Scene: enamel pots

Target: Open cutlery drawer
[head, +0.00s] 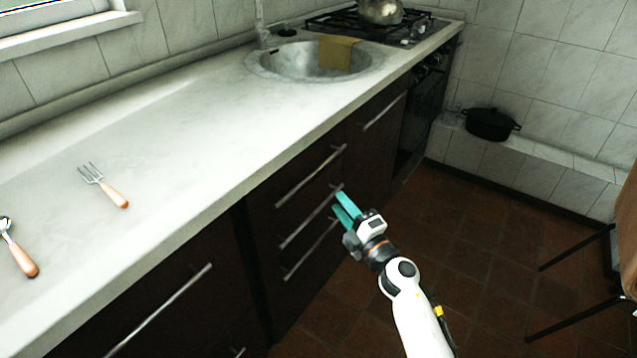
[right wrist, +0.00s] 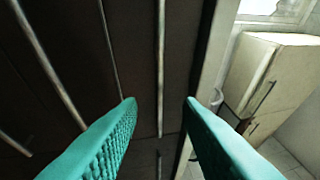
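A stack of dark drawers with long metal bar handles is under the counter in the head view, all shut. The top drawer's handle (head: 310,175) lies just under the counter edge; a second handle (head: 310,219) and a third (head: 310,250) are below it. I cannot tell from a label which drawer is for cutlery. My right gripper (head: 342,205) is in front of the stack near the handles' right ends. In the right wrist view its teal fingers (right wrist: 160,102) are open and empty, with a bar handle (right wrist: 161,60) appearing between them, apparently untouched. My left gripper is out of view.
A fork (head: 105,186) and a spoon (head: 18,250) lie on the pale counter (head: 190,150). Behind are a sink (head: 300,62) with a yellow cloth (head: 337,52) and a hob with a pot (head: 380,10). A black pot (head: 490,123) stands on a ledge. The tiled floor before the drawers is clear.

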